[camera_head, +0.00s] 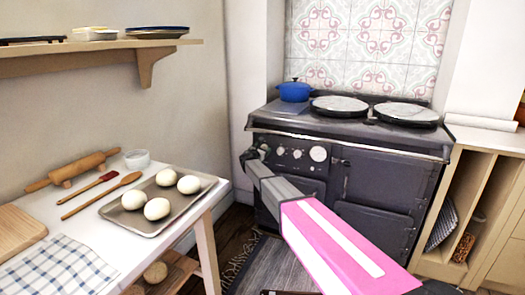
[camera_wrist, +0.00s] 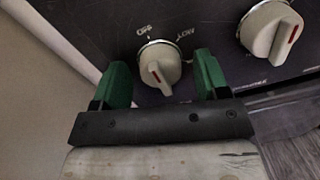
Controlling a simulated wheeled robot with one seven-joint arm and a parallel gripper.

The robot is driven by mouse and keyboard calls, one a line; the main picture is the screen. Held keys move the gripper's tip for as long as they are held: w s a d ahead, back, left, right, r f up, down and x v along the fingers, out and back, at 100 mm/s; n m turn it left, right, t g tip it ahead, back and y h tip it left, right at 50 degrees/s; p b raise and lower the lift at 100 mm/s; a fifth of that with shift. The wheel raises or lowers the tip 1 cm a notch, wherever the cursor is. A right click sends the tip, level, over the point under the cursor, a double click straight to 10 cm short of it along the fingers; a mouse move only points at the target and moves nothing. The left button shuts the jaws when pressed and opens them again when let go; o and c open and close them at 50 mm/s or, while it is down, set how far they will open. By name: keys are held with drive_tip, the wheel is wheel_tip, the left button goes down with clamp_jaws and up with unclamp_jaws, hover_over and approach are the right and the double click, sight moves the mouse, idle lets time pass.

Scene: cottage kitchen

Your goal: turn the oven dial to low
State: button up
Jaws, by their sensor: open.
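The oven dial (camera_wrist: 160,66) is a round cream knob with a raised grip and a short red mark, on the dark oven front. "OFF" is printed beside it, and a second blurred word is on its other side. My gripper (camera_wrist: 163,72) is open, with its green fingertips on either side of this dial and a visible gap to each. In the head view my gripper (camera_head: 257,156) is at the left end of the dark range oven (camera_head: 385,178), and the dial between the fingers is hidden there.
A second, similar dial (camera_wrist: 270,30) sits to the right in the wrist view. A blue pot (camera_head: 294,91) and two round lids stand on the oven top. A white table (camera_head: 110,247) with a tray of dough balls (camera_head: 150,228) stands at left.

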drive_tip(key=c, duration=0.9)
drive_tip(key=shift+m, duration=0.3)
drive_tip(key=m, duration=0.5)
drive_tip(key=shift+d, duration=0.1)
drive_tip(key=m, duration=0.5)
drive_tip(key=shift+s+m, duration=0.1)
drive_tip(key=shift+m, duration=0.2)
drive_tip(key=o, duration=0.9)
